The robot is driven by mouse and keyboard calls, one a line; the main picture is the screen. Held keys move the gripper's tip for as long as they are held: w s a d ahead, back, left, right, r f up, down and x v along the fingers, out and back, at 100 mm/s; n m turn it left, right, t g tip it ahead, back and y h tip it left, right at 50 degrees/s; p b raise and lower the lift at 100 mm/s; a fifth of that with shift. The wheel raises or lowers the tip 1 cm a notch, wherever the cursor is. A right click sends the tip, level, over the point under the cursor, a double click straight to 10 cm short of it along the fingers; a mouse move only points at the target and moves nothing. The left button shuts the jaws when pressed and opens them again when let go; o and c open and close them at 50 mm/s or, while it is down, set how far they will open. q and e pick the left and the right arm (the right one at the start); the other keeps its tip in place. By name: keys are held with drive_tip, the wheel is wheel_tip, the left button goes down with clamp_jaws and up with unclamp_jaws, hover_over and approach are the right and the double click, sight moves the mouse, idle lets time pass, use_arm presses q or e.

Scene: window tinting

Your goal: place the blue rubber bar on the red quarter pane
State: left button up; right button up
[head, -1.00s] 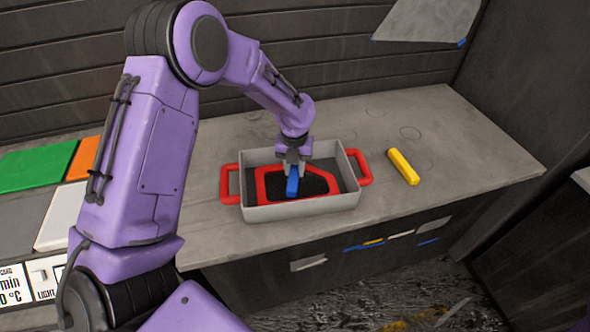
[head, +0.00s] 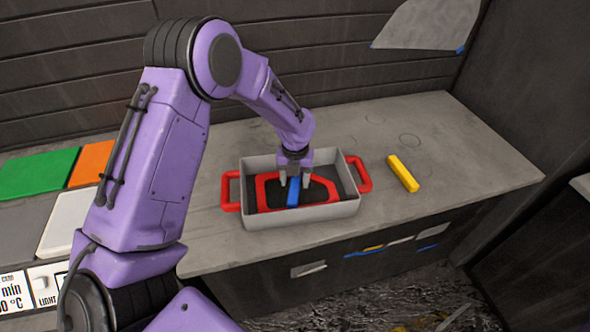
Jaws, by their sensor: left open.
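The red quarter pane (head: 268,192), a red frame with a dark middle, lies inside the grey tray (head: 300,214) with red handles. The blue rubber bar (head: 293,192) lies on the dark middle of the pane. My left gripper (head: 294,182) is open just above the pane, its fingers apart with the bar between them. The gripper hides part of the pane's far edge. My right gripper is not in view.
A yellow bar (head: 403,173) lies on the grey counter (head: 455,160) right of the tray. Green (head: 38,172), orange (head: 91,162) and white (head: 66,222) panels are at the left. A grey sheet (head: 428,24) hangs at the upper right. The counter right of the tray is mostly clear.

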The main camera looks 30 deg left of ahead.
sight(295, 184)
use_arm(q)
wheel_tip(295, 184, up, 11)
drive_tip(key=b, duration=0.2)
drive_tip(key=shift+r, duration=0.2)
